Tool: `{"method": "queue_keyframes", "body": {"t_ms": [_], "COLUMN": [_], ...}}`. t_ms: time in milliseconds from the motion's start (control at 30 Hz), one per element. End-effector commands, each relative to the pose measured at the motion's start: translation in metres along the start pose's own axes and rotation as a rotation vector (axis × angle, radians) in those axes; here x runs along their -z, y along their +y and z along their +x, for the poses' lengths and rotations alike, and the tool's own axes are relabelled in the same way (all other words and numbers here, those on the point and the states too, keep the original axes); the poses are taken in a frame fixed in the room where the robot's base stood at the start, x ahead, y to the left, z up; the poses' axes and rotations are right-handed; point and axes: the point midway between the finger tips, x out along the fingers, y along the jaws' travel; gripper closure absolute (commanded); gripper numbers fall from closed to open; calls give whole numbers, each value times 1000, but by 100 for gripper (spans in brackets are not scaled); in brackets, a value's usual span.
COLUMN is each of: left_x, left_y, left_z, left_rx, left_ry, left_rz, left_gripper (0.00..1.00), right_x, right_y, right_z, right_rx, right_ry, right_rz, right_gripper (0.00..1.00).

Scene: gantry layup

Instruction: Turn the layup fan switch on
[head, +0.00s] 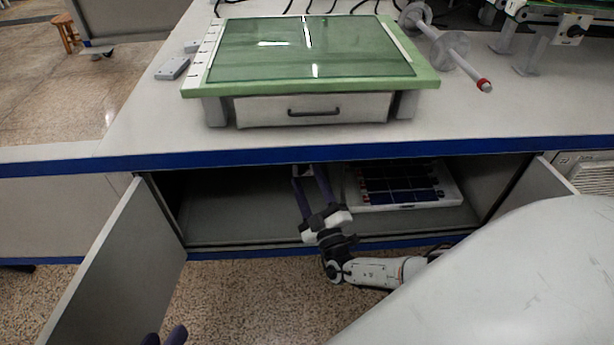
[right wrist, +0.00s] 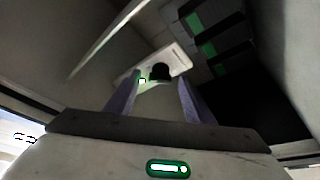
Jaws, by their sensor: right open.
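In the right wrist view, a black knob (right wrist: 160,72) sits on a pale plate (right wrist: 178,60) inside the cabinet; it looks like the fan switch. A small bright green-white spot (right wrist: 142,80) shows at the plate's left end, beside a fingertip. My right gripper (head: 303,170) reaches into the cabinet under the bench, its purple fingers apart. In the right wrist view its fingertips (right wrist: 160,84) appear on either side of the knob; contact cannot be told. In the head view the fingers mostly hide the switch. My left gripper (head: 164,338) shows only its fingertips at the bottom edge.
The cabinet's left door (head: 115,265) and right door (head: 560,190) stand open. A white tray with dark panels (head: 405,205) lies inside at the right. The green-framed layup station (head: 310,85) with a drawer (head: 315,110) stands on the bench above. The cabinet's left side is clear.

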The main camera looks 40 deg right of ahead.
Motion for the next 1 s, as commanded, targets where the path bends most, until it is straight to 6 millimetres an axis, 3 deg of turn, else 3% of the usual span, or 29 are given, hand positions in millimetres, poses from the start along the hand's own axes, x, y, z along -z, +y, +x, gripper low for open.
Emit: {"method": "queue_keyframes", "body": {"t_ms": [200,400,600,1000], "left_x": [-2,-5,-7,-6], "left_y": [-2,-4,-5,-6], "left_z": [0,2,3,3], "left_rx": [10,15,17,18], "left_ry": [-15,-24,-28,-28], "left_rz": [4,6,5,5], "left_gripper": [69,69,69,69], "right_x": [-1,-1,0,0], "right_y": [0,0,1,1], "right_z": [-45,-77,-88,-88], "right_rx": [4,2,-1,-1], "right_ry": [-3,-2,-2,-1], "right_rz": [0,0,1,0], "right_gripper": [52,52,52,52]}}
